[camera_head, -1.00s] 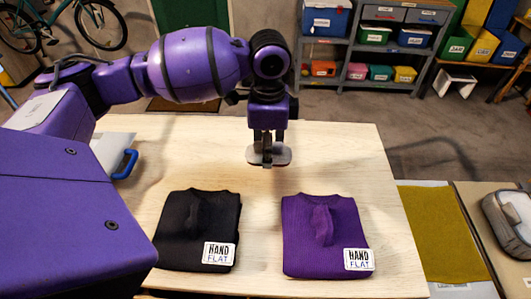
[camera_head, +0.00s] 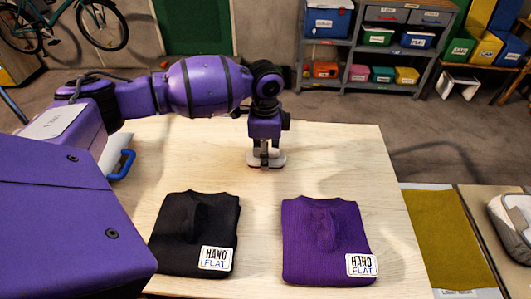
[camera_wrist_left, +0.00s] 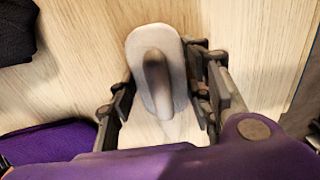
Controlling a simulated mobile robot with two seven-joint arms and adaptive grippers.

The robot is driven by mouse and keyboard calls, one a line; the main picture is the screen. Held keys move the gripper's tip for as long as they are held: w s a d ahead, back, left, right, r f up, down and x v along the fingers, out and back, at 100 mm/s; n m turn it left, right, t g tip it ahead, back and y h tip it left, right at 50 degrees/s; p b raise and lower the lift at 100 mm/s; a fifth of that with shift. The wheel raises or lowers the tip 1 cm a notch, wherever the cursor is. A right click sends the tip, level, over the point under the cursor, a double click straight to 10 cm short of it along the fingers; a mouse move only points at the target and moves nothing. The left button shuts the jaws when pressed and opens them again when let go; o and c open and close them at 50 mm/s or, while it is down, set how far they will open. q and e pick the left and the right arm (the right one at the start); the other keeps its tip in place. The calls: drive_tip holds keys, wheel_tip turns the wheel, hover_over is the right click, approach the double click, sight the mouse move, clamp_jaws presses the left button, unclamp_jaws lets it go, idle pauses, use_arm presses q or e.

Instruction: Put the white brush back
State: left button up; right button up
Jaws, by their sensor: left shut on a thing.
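The white brush (camera_head: 279,160) is at the far part of the wooden table, beneath my left gripper (camera_head: 265,157). In the left wrist view the brush (camera_wrist_left: 172,48) is a pale oval with a grey-brown handle ridge along its middle. My left gripper (camera_wrist_left: 160,106) has its fingers on either side of the brush and is shut on it. In the head view the brush looks to be at or just above the table top; the exact gap is unclear. My right gripper is not in view.
A folded black sweater (camera_head: 190,235) and a folded purple sweater (camera_head: 325,240), each with a "HAND FLAT" label, lie on the near part of the table (camera_head: 335,155). A blue handle (camera_head: 123,165) shows at the left. Shelves (camera_head: 370,50) with bins stand behind.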

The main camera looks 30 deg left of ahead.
use_arm(q)
drive_tip(key=o, duration=1.3)
drive_tip(key=shift+f, duration=0.1)
wheel_tip(320, 180, up, 12)
drive_tip(key=shift+r+p, duration=0.2)
drive_tip(key=shift+p, duration=0.15)
